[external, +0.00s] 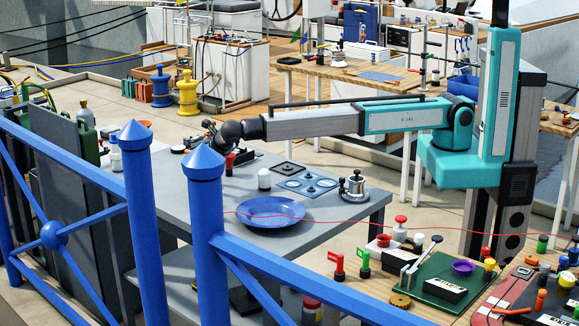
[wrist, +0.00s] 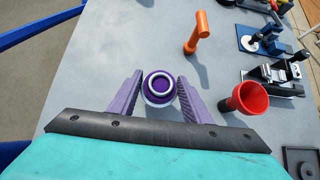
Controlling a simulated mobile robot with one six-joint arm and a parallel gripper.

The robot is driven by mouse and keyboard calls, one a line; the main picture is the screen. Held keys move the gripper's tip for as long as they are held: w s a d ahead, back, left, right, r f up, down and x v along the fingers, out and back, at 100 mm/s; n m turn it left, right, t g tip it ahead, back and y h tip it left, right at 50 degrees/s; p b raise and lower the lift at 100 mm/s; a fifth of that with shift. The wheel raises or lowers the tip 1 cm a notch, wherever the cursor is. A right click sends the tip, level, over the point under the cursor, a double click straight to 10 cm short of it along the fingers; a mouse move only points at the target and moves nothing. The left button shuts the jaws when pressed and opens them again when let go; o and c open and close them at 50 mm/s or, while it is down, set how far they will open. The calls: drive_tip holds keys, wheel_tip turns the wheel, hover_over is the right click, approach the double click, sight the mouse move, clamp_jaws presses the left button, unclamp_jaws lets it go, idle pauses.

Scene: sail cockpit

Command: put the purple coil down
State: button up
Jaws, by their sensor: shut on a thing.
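The purple coil (wrist: 158,86), round with a white ring on its top, is between the two purple fingers of my gripper (wrist: 160,76) in the wrist view. My gripper is shut on it. The grey tabletop (wrist: 105,55) lies below; I cannot tell whether the coil touches it. In the external view my arm reaches left over the grey table (external: 220,190), and its end is over the table's far left part. The coil is not clear there.
A red funnel-shaped cup (wrist: 250,97) stands right of the coil, and an orange tool (wrist: 197,34) is beyond it. Black-and-metal fixtures (wrist: 275,76) line the right side. The tabletop left of the coil is clear. A blue dish (external: 262,212) sits near the front edge.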

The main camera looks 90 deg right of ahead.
sight(200, 178)
drive_tip(key=shift+f+p, duration=0.6)
drive_tip(key=shift+f, duration=1.15)
drive_tip(key=shift+f, duration=0.1)
drive_tip(key=o, duration=1.2)
drive_tip(key=shift+c, duration=0.2)
drive_tip(key=b+v, duration=0.2)
drive_tip(key=v, duration=1)
